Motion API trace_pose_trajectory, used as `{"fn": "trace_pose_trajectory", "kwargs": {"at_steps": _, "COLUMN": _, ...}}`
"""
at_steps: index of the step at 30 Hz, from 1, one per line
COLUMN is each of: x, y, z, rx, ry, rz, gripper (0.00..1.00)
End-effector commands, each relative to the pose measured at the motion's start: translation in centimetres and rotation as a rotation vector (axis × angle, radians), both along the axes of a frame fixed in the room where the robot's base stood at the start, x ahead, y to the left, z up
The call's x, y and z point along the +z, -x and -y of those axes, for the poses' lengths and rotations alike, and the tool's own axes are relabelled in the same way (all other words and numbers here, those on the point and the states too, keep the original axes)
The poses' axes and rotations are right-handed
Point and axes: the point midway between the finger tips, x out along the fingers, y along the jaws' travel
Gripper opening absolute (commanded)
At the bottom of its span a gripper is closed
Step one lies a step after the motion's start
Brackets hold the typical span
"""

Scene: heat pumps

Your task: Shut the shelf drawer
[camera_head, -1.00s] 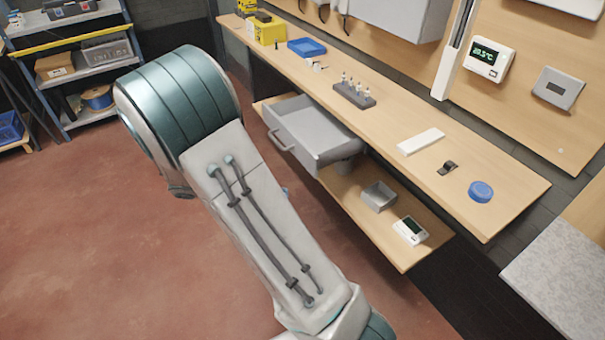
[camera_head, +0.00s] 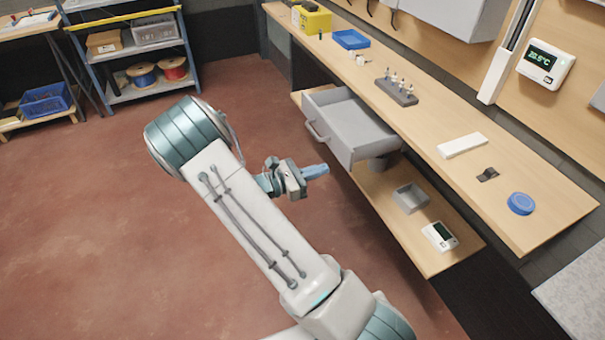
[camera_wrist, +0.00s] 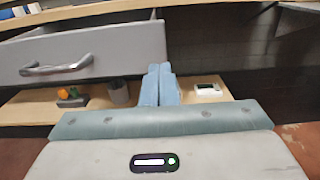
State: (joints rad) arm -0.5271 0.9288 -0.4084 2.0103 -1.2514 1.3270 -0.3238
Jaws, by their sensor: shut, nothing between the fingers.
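The grey shelf drawer (camera_head: 352,124) hangs under the wooden worktop in the head view and is pulled out, with an empty inside. Its front with the bar handle (camera_head: 315,132) faces left, toward the open floor. In the wrist view the drawer front (camera_wrist: 90,52) fills the upper left, with its handle (camera_wrist: 57,66) at the far left. My gripper (camera_head: 322,170) is shut and empty, in front of the drawer and near its right end.
The lower shelf (camera_head: 427,252) holds a grey tray (camera_head: 410,198) and a white meter (camera_head: 440,236). The worktop (camera_head: 540,195) above carries a blue round item (camera_head: 520,203) and a white bar (camera_head: 462,145). The red floor left of my arm is clear.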

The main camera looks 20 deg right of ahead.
Motion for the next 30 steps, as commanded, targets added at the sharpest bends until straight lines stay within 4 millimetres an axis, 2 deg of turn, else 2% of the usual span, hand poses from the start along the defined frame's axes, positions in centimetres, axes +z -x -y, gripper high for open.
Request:
{"fn": "trace_pose_trajectory", "kwargs": {"at_steps": 3, "x": 0.1, "y": 0.0, "z": 2.5, "rx": -0.003, "ry": 0.001, "rz": -0.001, "gripper": 0.0}}
{"fn": "trace_pose_trajectory", "kwargs": {"at_steps": 6, "x": 0.1, "y": -0.1, "z": 4.1, "rx": -0.002, "ry": 0.0, "rz": -0.001, "gripper": 0.0}}
{"fn": "trace_pose_trajectory", "kwargs": {"at_steps": 12, "x": 0.0, "y": -0.2, "z": 5.8, "rx": -0.001, "ry": -0.001, "rz": 0.001, "gripper": 0.0}}
{"fn": "trace_pose_trajectory", "kwargs": {"at_steps": 30, "x": 0.0, "y": -0.6, "z": 6.4, "rx": 0.019, "ry": -0.001, "rz": 0.0, "gripper": 0.0}}
